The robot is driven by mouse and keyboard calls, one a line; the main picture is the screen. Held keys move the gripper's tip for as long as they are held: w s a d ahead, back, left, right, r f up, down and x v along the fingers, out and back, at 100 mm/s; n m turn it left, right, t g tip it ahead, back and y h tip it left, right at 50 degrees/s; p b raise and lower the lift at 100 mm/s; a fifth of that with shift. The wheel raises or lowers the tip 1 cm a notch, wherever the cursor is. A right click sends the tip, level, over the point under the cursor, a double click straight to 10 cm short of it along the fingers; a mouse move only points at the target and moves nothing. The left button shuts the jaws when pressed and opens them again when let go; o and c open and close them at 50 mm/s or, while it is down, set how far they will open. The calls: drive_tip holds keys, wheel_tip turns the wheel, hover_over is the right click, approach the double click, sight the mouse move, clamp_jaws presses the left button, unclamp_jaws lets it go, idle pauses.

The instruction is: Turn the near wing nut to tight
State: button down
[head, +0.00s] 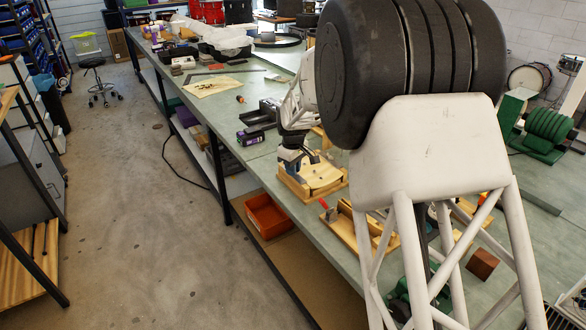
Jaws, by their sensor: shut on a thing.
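My gripper (305,157) points down at a small wooden fixture (325,189) on the front edge of the bench, in the middle of the head view. Its jaws are shut at the fixture's top, on what appears to be the near wing nut. The nut itself is hidden or too small to make out, so its angle and tightness cannot be told. A blue-grey part (290,160) stands on the left of the fixture, close beside my gripper. My own arm covers much of the right half of the view.
A second wooden fixture with a red handle (328,209) sits just nearer on the bench (225,125). A dark purple box (250,136) and a black tray lie behind my gripper. An orange bin (268,216) is on the shelf below. A brown block (482,264) lies at right.

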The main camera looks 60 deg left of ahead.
drive_tip(key=shift+m, duration=0.7)
